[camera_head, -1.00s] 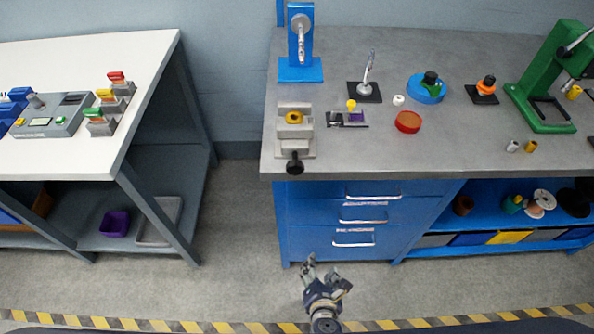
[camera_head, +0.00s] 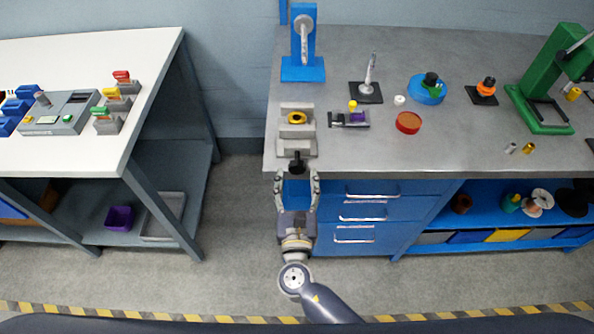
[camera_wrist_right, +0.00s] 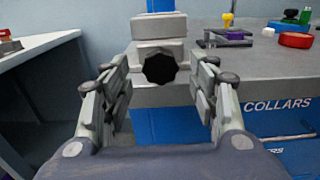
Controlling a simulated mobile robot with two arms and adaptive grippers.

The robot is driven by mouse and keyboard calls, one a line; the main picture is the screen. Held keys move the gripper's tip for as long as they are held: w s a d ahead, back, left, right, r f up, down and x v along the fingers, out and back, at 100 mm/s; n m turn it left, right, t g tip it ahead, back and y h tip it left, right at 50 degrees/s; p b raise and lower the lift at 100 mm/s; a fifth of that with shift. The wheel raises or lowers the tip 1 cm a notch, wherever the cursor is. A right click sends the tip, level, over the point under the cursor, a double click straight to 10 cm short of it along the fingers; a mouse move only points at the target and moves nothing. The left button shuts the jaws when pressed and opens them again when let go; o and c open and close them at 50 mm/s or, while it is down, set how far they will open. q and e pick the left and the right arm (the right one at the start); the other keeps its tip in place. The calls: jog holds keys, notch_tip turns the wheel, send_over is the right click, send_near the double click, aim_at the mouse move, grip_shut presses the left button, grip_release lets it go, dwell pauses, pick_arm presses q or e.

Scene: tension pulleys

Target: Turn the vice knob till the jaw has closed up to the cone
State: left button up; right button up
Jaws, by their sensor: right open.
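The grey vice (camera_head: 297,132) stands at the front left edge of the grey workbench. The yellow cone (camera_head: 297,118) sits between its jaws, seen from above as a ring with a dark centre. I cannot tell whether the front jaw touches it. The black vice knob (camera_head: 297,165) sticks out over the bench's front edge; in the right wrist view the knob (camera_wrist_right: 160,68) faces me. My right gripper (camera_head: 297,177) is open just in front of the knob. In the wrist view its fingers stand left and right of the knob, apart from it. My left gripper is not in view.
The blue drawer unit (camera_head: 352,215) lies below the bench edge, close to my right gripper. A small fixture with a purple block (camera_head: 357,117) and a red dish (camera_head: 408,122) stand right of the vice. A white table (camera_head: 90,75) is at the left, with a floor gap between.

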jog(key=shift+w, duration=1)
jog(key=c, duration=1.1)
